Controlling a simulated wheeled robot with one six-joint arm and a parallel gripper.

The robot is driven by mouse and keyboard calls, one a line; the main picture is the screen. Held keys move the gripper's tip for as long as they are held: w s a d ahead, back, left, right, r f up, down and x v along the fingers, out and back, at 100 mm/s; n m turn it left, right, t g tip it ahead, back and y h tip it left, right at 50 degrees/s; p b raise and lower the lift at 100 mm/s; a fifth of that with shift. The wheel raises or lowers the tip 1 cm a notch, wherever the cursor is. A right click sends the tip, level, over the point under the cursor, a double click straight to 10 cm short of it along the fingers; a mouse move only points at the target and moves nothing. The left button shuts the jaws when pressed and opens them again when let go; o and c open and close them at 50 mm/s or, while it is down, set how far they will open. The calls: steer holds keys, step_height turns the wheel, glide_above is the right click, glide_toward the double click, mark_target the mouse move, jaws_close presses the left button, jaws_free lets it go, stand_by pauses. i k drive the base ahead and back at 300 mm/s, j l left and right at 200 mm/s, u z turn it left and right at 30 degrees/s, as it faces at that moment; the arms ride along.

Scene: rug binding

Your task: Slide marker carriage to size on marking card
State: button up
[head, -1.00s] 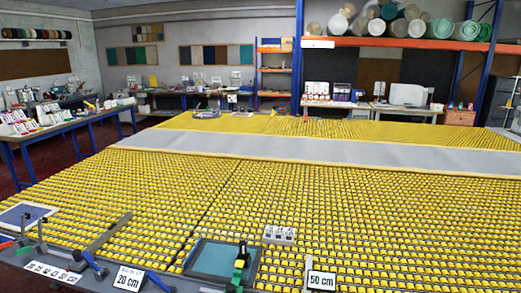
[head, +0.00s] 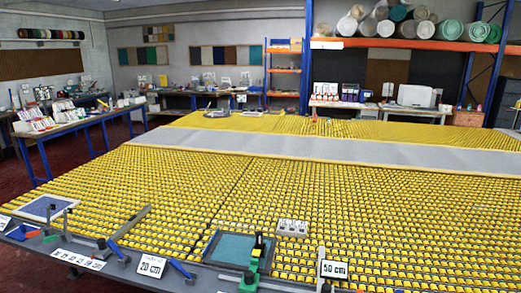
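A small white card reading 50 cm (head: 334,269) stands at the front edge of the yellow table, beside a thin upright post. Another card reading 20 cm (head: 151,266) stands to its left. A long white strip with several size numbers (head: 77,260) lies further left on the dark front rail. A green and black device (head: 250,272) stands at the front edge, before a dark-framed teal panel (head: 234,248). I cannot tell which part is the marker carriage. My gripper is not in view.
The wide table (head: 330,205) is covered with yellow blocks, with a grey strip (head: 300,148) across it. A white block (head: 293,228) and a grey metal bar (head: 130,223) lie near the front. Blue-handled clamps (head: 182,271) line the front edge. A blue-legged side table (head: 75,122) stands left.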

mark_target(249, 284)
steer(key=i, duration=0.25)
steer(key=i+j+u, duration=0.1)
steer(key=i, duration=0.25)
steer(key=i+j, duration=0.25)
steer(key=i+u, duration=0.05)
